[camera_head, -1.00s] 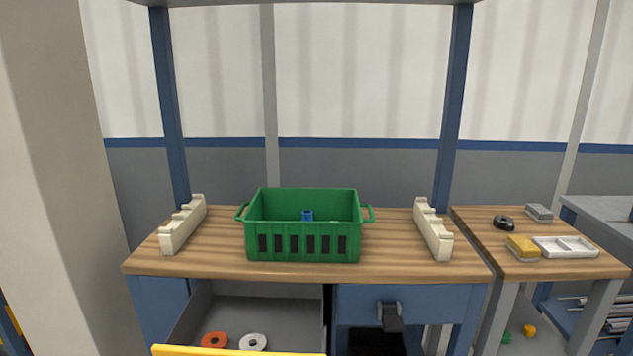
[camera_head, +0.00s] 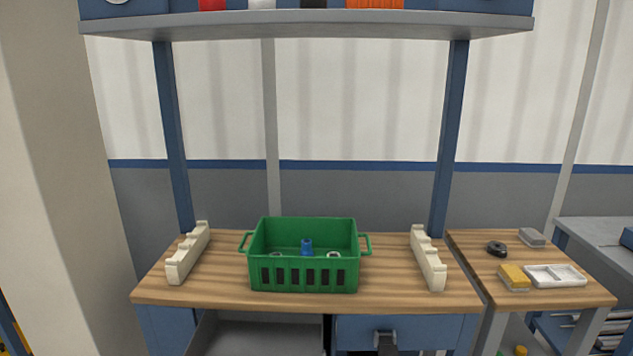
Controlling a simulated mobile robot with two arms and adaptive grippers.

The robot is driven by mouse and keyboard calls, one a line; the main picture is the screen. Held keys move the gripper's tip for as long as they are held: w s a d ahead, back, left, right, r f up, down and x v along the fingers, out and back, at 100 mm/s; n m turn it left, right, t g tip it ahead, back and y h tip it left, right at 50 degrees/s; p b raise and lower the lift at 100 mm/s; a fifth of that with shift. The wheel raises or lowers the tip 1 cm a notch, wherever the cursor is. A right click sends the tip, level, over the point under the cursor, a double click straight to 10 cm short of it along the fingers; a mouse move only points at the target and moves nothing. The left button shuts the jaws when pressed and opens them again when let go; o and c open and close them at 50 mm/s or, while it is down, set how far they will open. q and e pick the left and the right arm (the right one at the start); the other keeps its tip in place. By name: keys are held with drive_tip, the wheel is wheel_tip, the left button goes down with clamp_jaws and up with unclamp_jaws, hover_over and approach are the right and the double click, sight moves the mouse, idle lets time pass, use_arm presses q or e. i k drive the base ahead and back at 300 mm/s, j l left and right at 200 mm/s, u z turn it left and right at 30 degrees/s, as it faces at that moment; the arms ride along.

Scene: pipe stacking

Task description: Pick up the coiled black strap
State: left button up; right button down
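The coiled black strap (camera_head: 497,248) lies on the small wooden side table (camera_head: 468,240) at the right, towards its back left. It is a small dark ring-like coil, apart from the other things there. Neither of my grippers shows in the head view.
Near the strap are a yellow block (camera_head: 514,278), a white divided tray (camera_head: 555,276) and a grey block (camera_head: 532,237). On the main bench (camera_head: 205,287) stand a green crate (camera_head: 304,278) and two cream notched racks (camera_head: 188,254) (camera_head: 428,259). An open drawer (camera_head: 262,337) juts out below.

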sight(493, 248)
drive_tip(key=i+l, duration=0.15)
drive_tip(key=l, duration=0.2)
drive_tip(key=i+l+u, duration=0.1)
drive_tip(key=l, duration=0.25)
drive_tip(key=i+l, duration=0.2)
drive_tip(key=l, duration=0.15)
drive_tip(key=u, duration=0.05)
